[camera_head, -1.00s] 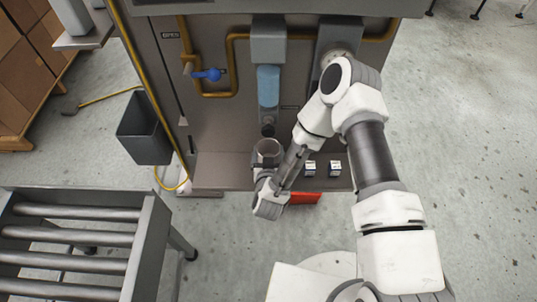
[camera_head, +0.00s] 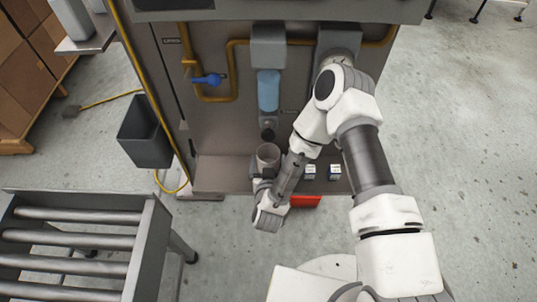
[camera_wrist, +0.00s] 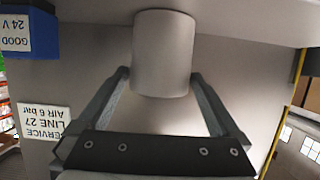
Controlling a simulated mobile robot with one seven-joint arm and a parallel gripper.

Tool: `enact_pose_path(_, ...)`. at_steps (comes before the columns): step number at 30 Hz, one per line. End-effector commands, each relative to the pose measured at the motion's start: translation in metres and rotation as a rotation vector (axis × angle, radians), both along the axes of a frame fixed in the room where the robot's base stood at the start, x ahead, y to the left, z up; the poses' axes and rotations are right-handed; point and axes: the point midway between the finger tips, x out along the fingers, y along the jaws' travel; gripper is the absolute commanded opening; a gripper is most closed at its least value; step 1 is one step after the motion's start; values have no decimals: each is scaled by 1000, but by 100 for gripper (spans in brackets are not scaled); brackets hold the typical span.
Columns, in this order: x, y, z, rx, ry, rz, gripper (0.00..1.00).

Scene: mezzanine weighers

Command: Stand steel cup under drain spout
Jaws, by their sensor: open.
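The steel cup (camera_head: 268,156) stands upright on the ledge at the foot of the grey panel, its open mouth visible from above. The dark drain spout (camera_head: 268,134) hangs below the blue bowl (camera_head: 268,90), just behind and above the cup in the head view; exact alignment is hard to tell. My gripper (camera_head: 263,178) is open, on the near side of the cup. In the wrist view the cup (camera_wrist: 163,55) appears inverted, centred between the spread fingertips (camera_wrist: 160,76). Contact between fingers and cup cannot be told.
Two small labelled boxes (camera_head: 322,172) sit on the ledge right of the cup, above a red item (camera_head: 305,202). A blue-handled valve (camera_head: 208,79) and grey bin (camera_head: 145,133) are left. A roller conveyor (camera_head: 80,240) stands front left.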

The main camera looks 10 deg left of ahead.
Motion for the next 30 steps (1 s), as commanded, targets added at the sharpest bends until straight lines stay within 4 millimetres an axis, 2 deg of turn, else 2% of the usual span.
enact_pose_path(1,-12,-2,7,-2,5,4,100)
enact_pose_path(6,-47,-10,20,-1,5,5,100)
enact_pose_path(13,-79,-18,30,-1,3,3,100)
enact_pose_path(18,-87,-21,33,1,0,0,100)
enact_pose_path(30,-87,-21,33,1,0,0,100)
